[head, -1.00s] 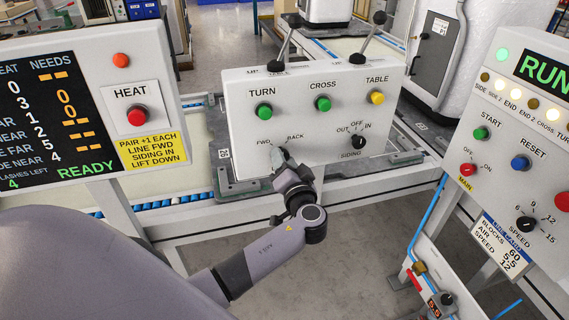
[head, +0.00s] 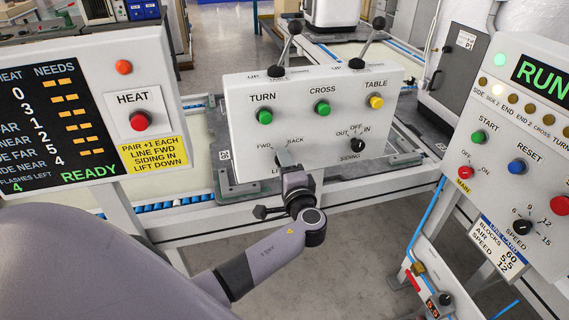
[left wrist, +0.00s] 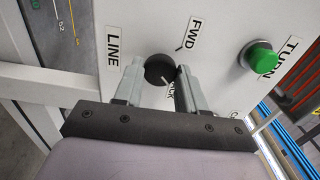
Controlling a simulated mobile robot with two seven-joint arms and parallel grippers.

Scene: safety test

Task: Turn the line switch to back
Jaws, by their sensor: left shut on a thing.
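The line switch is a black round knob (left wrist: 160,70) on the white control panel (head: 240,130), with LINE, FWD and a partly covered BACK label around it in the left wrist view. A small pale mark on the knob's lower right side seems to face the BACK label, but it is too small to be sure. My left gripper (head: 285,161) reaches the panel under the FWD and BACK labels and hides the knob in the head view. In the left wrist view the gripper (left wrist: 158,85) has its fingers on both sides of the knob, shut on it. My right gripper is not in view.
A green TURN button (head: 263,116) sits above the switch. The black SIDING switch (head: 358,146) is to its right, and two levers (head: 288,42) rise from the panel top. A HEAT panel (head: 145,165) stands left and a RUN panel (head: 478,110) right.

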